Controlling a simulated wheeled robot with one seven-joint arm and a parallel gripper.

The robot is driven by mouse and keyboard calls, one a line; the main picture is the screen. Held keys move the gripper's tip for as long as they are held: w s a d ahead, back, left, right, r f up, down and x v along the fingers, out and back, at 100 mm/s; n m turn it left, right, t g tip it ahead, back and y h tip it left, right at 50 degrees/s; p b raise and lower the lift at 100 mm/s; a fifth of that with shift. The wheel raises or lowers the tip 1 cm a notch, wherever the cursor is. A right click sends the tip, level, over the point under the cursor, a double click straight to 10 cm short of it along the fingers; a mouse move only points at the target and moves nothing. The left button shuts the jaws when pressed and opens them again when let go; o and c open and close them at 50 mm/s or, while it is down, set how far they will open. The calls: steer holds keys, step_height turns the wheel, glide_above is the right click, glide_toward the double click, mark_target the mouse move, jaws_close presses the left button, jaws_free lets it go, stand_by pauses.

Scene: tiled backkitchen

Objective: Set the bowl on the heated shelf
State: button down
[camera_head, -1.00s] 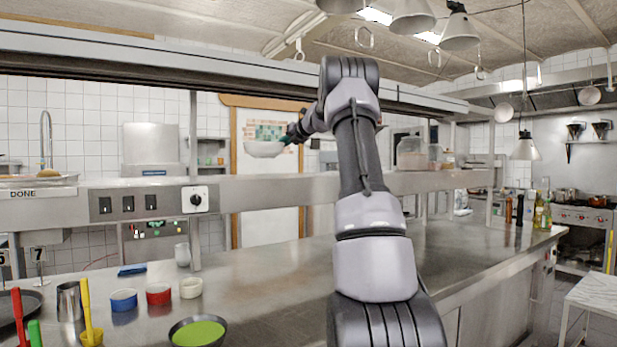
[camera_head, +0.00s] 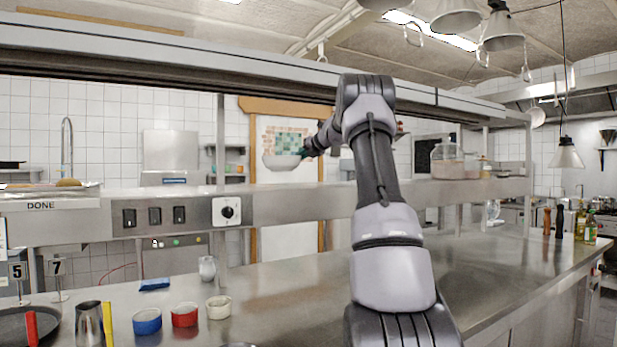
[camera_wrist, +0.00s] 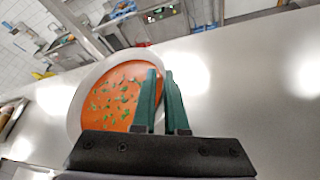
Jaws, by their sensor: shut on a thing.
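The white bowl (camera_head: 281,163) is held level in the head view, a little above the line of the long steel shelf (camera_head: 300,195) with the dial and switches. In the wrist view the bowl (camera_wrist: 72,112) holds orange soup with green bits. My gripper (camera_head: 305,151) is at the bowl's right side, partly hidden by my arm. In the wrist view the green fingers of my gripper (camera_wrist: 162,72) are close together at the bowl's rim. A grey metal surface lies below the bowl there; the gap under it cannot be judged.
Glass jars (camera_head: 447,160) stand on the shelf to the right of my arm. The shelf between dial and arm looks clear. A long overhead hood (camera_head: 240,75) runs above. Cups (camera_head: 184,315) and a pan stand on the lower counter at the left.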

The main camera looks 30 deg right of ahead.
steer(key=shift+f, duration=2.75)
steer(key=shift+f, duration=0.1)
steer(key=c, duration=0.9)
jaws_free()
steer(key=shift+c, duration=0.2)
